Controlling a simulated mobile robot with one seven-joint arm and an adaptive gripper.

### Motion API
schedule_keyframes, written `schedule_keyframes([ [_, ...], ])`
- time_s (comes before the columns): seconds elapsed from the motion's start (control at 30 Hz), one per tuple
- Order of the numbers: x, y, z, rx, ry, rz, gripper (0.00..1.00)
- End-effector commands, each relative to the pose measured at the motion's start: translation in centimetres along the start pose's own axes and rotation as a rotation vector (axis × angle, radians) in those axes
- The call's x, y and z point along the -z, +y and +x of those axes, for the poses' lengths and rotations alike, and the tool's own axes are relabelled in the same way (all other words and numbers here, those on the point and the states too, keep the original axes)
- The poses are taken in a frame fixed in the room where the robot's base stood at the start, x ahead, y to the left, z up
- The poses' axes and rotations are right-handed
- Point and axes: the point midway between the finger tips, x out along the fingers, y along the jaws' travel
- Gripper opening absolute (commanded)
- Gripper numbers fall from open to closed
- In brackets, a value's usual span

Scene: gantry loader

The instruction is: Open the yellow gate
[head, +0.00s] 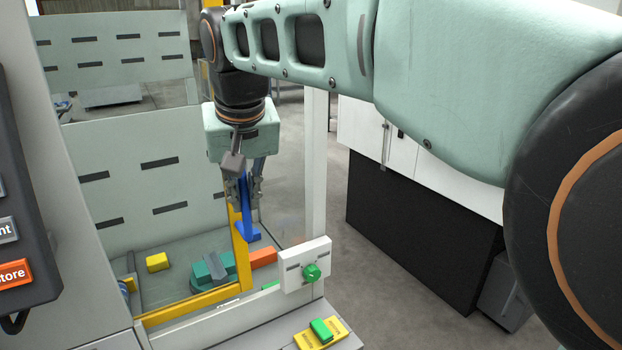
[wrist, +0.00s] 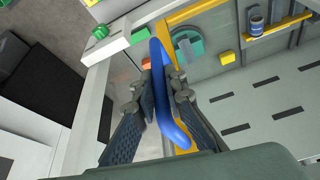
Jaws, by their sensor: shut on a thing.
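The yellow gate (head: 238,262) shows as a yellow upright and a yellow bottom rail running to the lower left. A blue handle (head: 248,227) is on its upright. In the wrist view the handle (wrist: 172,118) is a long blue bar between the two fingers, with the gate's yellow frame (wrist: 195,10) behind it. My gripper (head: 243,190) points down and is shut on the handle; the fingers (wrist: 162,82) press it from both sides. My gripper and wrist hide the upper part of the upright.
A white post (head: 314,170) stands right of the gate, with a white box bearing a green button (head: 312,272) low on it. Behind the gate are a yellow block (head: 157,262) and a teal fixture (head: 212,270). A white and black cabinet (head: 420,220) stands right, past open floor.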

Motion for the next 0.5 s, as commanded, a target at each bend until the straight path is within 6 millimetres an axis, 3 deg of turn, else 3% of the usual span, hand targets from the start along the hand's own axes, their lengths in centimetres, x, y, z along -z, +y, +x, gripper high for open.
schedule_keyframes([
  [0.03,-0.5,-2.1,-0.3,0.004,-0.005,-0.009,0.0],
  [0.2,-1.5,-7.7,-0.8,0.003,-0.005,-0.009,0.0],
  [0.5,-2.8,-14.7,-1.3,0.002,-0.005,-0.005,0.0],
])
